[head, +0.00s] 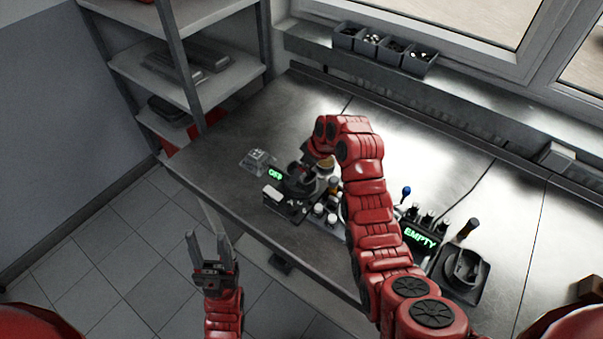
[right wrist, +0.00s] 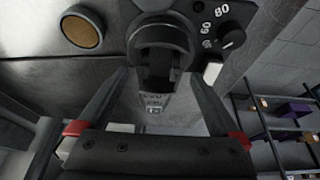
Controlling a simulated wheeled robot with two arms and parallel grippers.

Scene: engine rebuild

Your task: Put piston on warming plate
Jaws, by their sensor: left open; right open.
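The warming plate (head: 297,197) is the dark unit with a green OFF display near the table's front edge. Its dial with numbers (right wrist: 232,38) shows in the right wrist view. A dark, round part that looks like the piston (right wrist: 158,45) stands at the plate, between the fingers of my right gripper (right wrist: 158,75), which is open. I cannot tell whether the fingers touch it. In the head view this part (head: 300,174) is partly hidden by my right arm. My left gripper (head: 209,250) is open and empty, over the floor before the table.
A small grey metal part (head: 258,160) lies left of the plate. White-capped bottles (head: 325,214) stand to its right. A unit reading EMPTY (head: 420,237) and a dark tray (head: 465,277) are farther right. Shelves (head: 190,80) stand at the left. The back of the table is clear.

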